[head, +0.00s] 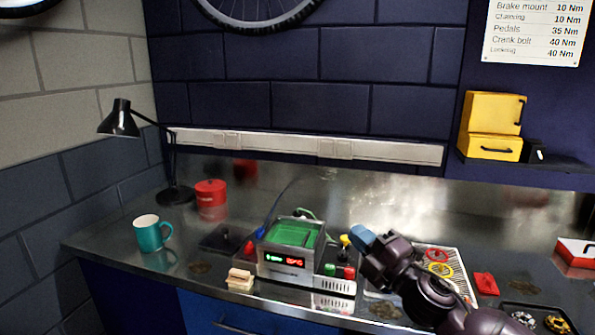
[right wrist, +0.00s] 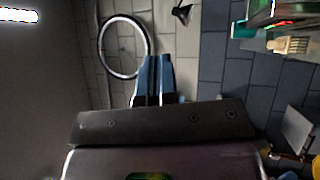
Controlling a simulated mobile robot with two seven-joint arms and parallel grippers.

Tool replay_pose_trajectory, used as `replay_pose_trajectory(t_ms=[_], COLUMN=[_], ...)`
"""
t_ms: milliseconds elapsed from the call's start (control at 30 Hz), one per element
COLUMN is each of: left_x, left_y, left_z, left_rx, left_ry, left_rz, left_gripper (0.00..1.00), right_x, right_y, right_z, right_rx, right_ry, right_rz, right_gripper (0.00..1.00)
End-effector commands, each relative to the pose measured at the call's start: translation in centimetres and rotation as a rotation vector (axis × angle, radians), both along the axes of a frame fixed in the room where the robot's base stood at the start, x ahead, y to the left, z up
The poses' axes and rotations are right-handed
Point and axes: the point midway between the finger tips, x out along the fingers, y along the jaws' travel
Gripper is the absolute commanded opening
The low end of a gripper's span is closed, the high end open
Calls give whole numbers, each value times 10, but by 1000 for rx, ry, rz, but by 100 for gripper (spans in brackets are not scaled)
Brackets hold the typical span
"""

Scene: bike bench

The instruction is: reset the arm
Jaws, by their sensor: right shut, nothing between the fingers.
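My right arm comes in from the lower right in the head view. Its gripper (head: 362,237) has blue fingertips and hangs above the steel bench (head: 110,235), just right of the green-topped device (head: 290,240) with a lit display. In the right wrist view the two blue fingers (right wrist: 153,80) are close together with nothing between them. That view faces the walls and is tilted, with a wheel behind the fingers. My left gripper is in neither view.
A teal mug (head: 149,235), a black lamp (head: 172,190) and a red tin (head: 210,193) stand on the left. A yellow cabinet (head: 490,125) sits on a shelf.

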Motion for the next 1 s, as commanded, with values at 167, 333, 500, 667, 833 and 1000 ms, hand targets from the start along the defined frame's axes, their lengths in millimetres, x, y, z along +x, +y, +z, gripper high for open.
replay_pose_trajectory(t_ms=[167, 333, 500, 667, 833, 1000], left_x=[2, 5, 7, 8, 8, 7], left_y=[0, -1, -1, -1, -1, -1], left_z=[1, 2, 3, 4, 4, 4], left_rx=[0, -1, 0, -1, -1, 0], left_ry=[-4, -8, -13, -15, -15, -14], left_rz=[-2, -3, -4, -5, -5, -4], left_gripper=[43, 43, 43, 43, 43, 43], right_x=[-18, -46, -89, -140, -203, -263], right_y=[-35, -65, -91, -113, -135, -149], right_z=[-64, -128, -192, -246, -296, -336], right_rx=[331, 588, 812, 985, 1106, 1161], right_ry=[321, 578, 796, 943, 1037, 1107], right_rz=[-102, -200, -303, -401, -529, -655], right_gripper=[0, 0, 0, 0, 0, 0])
